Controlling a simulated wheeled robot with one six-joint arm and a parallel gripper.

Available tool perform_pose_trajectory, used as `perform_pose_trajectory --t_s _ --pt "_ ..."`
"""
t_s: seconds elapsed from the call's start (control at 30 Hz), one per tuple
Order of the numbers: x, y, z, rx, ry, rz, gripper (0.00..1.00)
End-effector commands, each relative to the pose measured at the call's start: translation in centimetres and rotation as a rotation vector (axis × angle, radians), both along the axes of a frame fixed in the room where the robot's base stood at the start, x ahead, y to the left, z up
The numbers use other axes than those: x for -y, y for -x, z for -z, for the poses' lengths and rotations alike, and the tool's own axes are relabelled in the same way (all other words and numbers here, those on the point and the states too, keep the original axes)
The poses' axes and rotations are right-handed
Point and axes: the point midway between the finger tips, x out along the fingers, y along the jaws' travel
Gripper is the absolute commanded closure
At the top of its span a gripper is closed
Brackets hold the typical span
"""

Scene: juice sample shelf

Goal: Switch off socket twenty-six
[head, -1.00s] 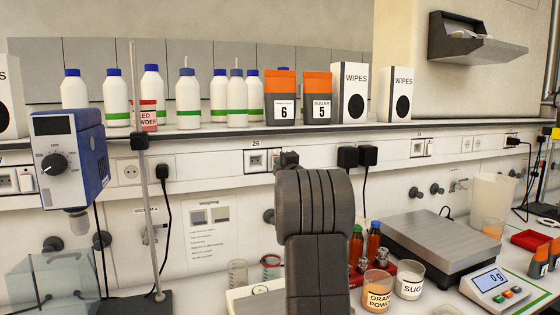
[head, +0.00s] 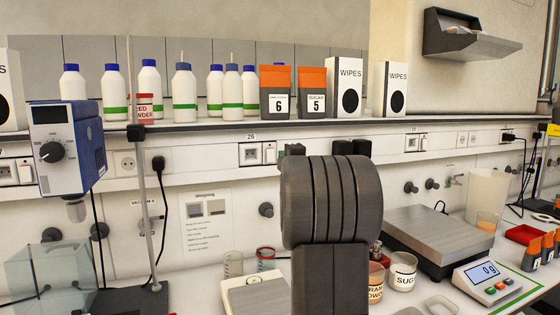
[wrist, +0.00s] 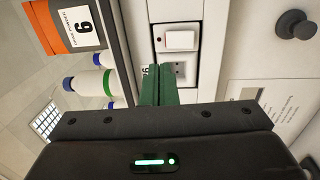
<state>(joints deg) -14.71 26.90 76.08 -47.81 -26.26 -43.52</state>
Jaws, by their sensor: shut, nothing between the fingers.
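Socket twenty-six (head: 250,154) is a framed outlet in the white wall rail, with the label "26" above it. Its white rocker switch (head: 270,153) is just to its right in the head view. In the wrist view the picture is turned: the switch (wrist: 180,40) is above the outlet (wrist: 174,69), and the label is partly hidden by the fingers. My gripper (wrist: 159,76) has green fingers, shut and empty, pointing at the wall close to the outlet. In the head view my arm hides most of the gripper (head: 292,150), which shows right of the switch. I cannot tell whether the fingers touch anything.
A shelf (head: 215,126) with bottles, orange-topped boxes and wipes runs above the rail. Black plugs (head: 351,148) sit right of my gripper. A stand with a blue mixer (head: 66,150) is at left; a scale (head: 440,236) and jars are at right below.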

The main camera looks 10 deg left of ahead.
Motion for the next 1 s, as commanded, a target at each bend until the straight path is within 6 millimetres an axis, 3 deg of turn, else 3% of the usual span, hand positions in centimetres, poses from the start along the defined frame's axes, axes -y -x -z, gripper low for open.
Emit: perform_pose_trajectory --t_s 0.2,0.4,0.8,1.0 --pt "1.8 2.6 -0.5 0.002 0.0 0.001 1.0" --pt "2.4 3.5 -0.6 0.0 0.0 0.001 1.0" --pt "2.3 3.4 -0.6 0.0 0.0 0.0 1.0" --pt "1.3 1.9 -0.4 0.0 -0.001 -0.002 1.0"
